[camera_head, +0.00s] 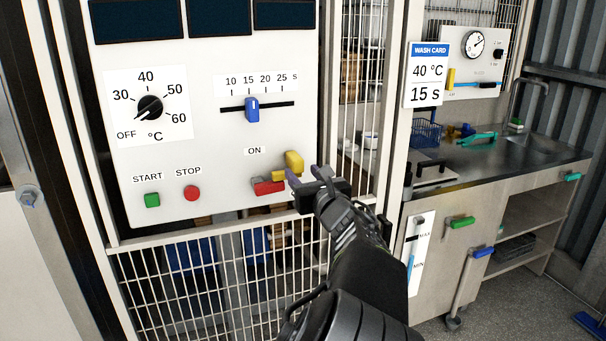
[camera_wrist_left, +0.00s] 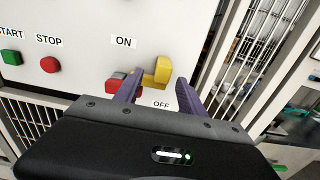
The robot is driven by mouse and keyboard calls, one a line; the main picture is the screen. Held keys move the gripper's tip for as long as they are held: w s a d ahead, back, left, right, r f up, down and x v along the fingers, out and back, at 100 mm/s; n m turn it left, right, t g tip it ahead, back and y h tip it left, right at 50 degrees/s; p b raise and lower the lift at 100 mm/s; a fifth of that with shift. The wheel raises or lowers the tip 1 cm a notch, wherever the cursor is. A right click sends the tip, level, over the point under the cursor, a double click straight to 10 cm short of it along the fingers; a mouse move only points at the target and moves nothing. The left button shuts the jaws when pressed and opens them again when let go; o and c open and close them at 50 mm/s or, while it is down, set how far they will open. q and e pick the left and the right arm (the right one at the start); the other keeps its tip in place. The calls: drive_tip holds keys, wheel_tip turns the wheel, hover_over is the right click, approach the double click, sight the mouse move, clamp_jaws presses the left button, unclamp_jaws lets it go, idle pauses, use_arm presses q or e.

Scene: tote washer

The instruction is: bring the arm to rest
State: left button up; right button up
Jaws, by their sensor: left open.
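My left gripper (camera_head: 308,178) is open at the lower right of the white control panel (camera_head: 215,140). In the left wrist view its two purple fingers (camera_wrist_left: 158,92) stand either side of the lower part of a yellow switch handle (camera_wrist_left: 162,70). They look close to it; I cannot tell whether they touch. The yellow handle (camera_head: 293,161) sits to the right of its red base (camera_head: 268,187), below the ON label; OFF shows below it in the wrist view. The black dial (camera_head: 150,107) points toward OFF. The blue slider (camera_head: 252,110) is near 15. My right gripper is not in view.
Green START (camera_head: 152,200) and red STOP (camera_head: 192,193) buttons sit left of the switch. White wire mesh (camera_head: 220,275) lies below and right of the panel. A wash card (camera_head: 427,75) reads 40 °C, 15 S. A sink counter (camera_head: 470,170) stands at the right.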

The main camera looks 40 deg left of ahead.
use_arm(q)
drive_tip(key=shift+f, duration=0.1)
drive_tip(key=s+d+f+n+g+h, duration=0.1)
drive_tip(key=s+f+n+g+h, duration=0.1)
drive_tip(key=f, duration=1)
drive_tip(key=s+d+f+n+g+h, duration=0.1)
drive_tip(key=f+g+h, duration=0.15)
drive_tip(key=f, duration=0.95)
drive_tip(key=s+d+f+n+g+h, duration=0.1)
drive_tip(key=s+d+f+n+h, duration=0.2)
drive_tip(key=f, duration=0.6)
drive_tip(key=s+d+f+n+g+h, duration=0.1)
drive_tip(key=s+d+f+n+g, duration=0.15)
drive_tip(key=s+f, duration=0.45)
drive_tip(key=s+d+f+n+g+h, duration=0.1)
drive_tip(key=s+d+f+n+h, duration=0.1)
drive_tip(key=s+d+f, duration=0.3)
drive_tip(key=s+d+f+n+h, duration=0.1)
drive_tip(key=d+f+h, duration=0.15)
drive_tip(key=f, duration=0.45)
drive_tip(key=s+d+f+n+h, duration=0.2)
drive_tip(key=s+d+n, duration=0.5)
drive_tip(key=d, duration=0.4)
drive_tip(key=s+d+f+n+h, duration=0.2)
drive_tip(key=s+d+n+h, duration=0.2)
drive_tip(key=s+d+n, duration=0.3)
drive_tip(key=d+n, duration=0.1)
drive_tip(key=d, duration=0.3)
drive_tip(key=shift+f+g, duration=0.2)
drive_tip(key=shift+g, duration=0.1)
